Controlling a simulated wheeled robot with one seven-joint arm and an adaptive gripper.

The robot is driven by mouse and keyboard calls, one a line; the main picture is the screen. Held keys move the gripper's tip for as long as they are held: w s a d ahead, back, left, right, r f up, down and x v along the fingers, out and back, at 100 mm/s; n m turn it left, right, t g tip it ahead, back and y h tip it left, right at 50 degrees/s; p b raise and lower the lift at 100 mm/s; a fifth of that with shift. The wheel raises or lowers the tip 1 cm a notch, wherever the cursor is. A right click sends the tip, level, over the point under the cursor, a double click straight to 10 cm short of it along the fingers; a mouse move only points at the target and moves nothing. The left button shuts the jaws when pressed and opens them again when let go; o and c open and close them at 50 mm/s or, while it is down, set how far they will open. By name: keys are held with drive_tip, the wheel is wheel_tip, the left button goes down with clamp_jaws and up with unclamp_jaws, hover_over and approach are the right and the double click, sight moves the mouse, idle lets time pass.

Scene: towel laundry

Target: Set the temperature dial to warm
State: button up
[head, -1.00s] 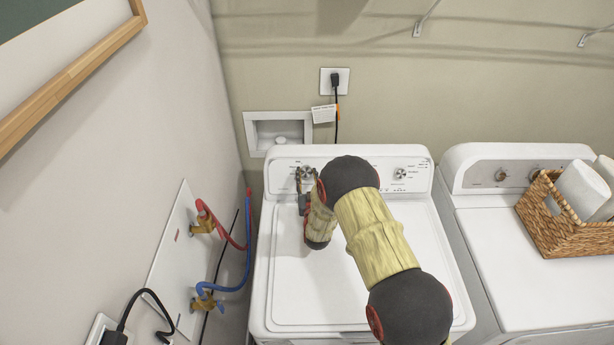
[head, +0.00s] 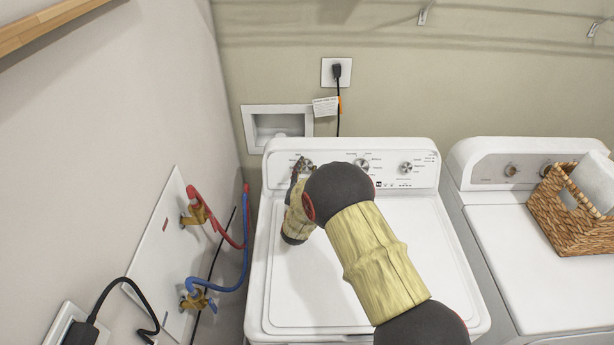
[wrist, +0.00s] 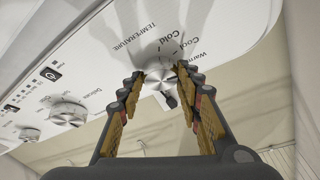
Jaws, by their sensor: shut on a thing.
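The temperature dial (wrist: 158,86) is a round silver knob on the white washer's panel. In the wrist view its printed labels, TEMPERATURE, Cold, Cool and Warm, show upside down around it. My gripper (wrist: 160,76) is shut on the dial, with one finger on each side. I cannot clearly tell which label the dial points to. In the head view my gripper (head: 298,170) is at the left end of the washer's (head: 340,280) panel and hides part of the dial (head: 306,166).
Two more knobs, a middle one (head: 362,165) and a right one (head: 406,168), sit on the same panel. A dryer (head: 500,225) with a wicker basket (head: 570,215) stands at the right. Red and blue hoses (head: 222,287) run along the left wall. The washer lid is clear.

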drive_tip(key=shift+a+m+h+b, duration=0.1)
drive_tip(key=shift+m+h+b, duration=0.5)
drive_tip(key=shift+m, duration=0.5)
drive_tip(key=shift+r+g, duration=0.1)
drive_tip(key=shift+g, duration=0.2)
drive_tip(key=o, duration=1.1)
drive_tip(key=shift+o, duration=0.2)
drive_tip(key=shift+s, duration=0.1)
drive_tip(key=v, duration=1.1)
drive_tip(key=shift+s, duration=0.4)
drive_tip(key=shift+a, duration=0.1)
